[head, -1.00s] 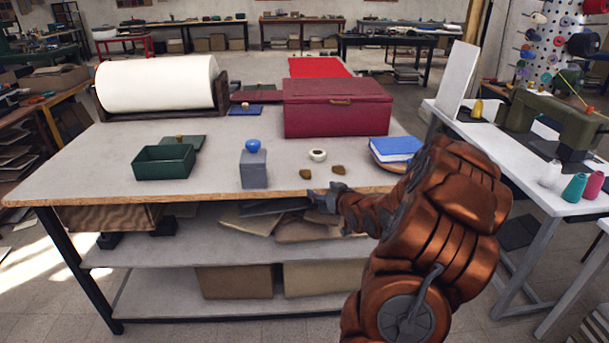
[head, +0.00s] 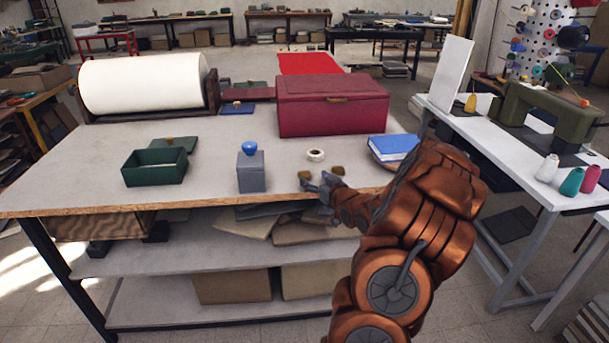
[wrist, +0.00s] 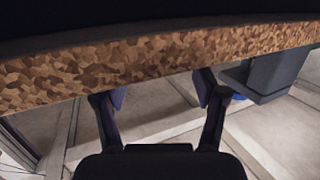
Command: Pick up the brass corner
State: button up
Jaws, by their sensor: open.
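Two small brownish pieces lie near the table's front edge in the head view, one on the left (head: 305,174) and one on the right (head: 337,170). They look like brass corners, but are too small to tell for sure. My gripper (head: 325,188) is at the front edge of the table, just in front of these pieces, and empty. Its two fingers stand apart in the wrist view (wrist: 160,95), beside the chipboard table edge. No brass piece can be made out in the wrist view.
On the table (head: 90,180) are a white ring (head: 316,155), a grey block with a blue knob (head: 251,172), a green box (head: 154,169), a large red box (head: 332,108) and a blue book (head: 393,147). The left front is clear. A sewing table (head: 500,150) stands at right.

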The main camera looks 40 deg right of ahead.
aim_at(306, 174)
jog(key=w+p, duration=0.1)
jog(key=w, duration=0.3)
jog(key=shift+w+d+p, duration=0.1)
jog(key=shift+d+p, duration=0.05)
jog(key=shift+p, duration=0.2)
jog(key=shift+w+d+f, duration=0.2)
jog(key=shift+w+f, duration=0.05)
jog(key=shift+w, duration=0.2)
jog(key=c, duration=1)
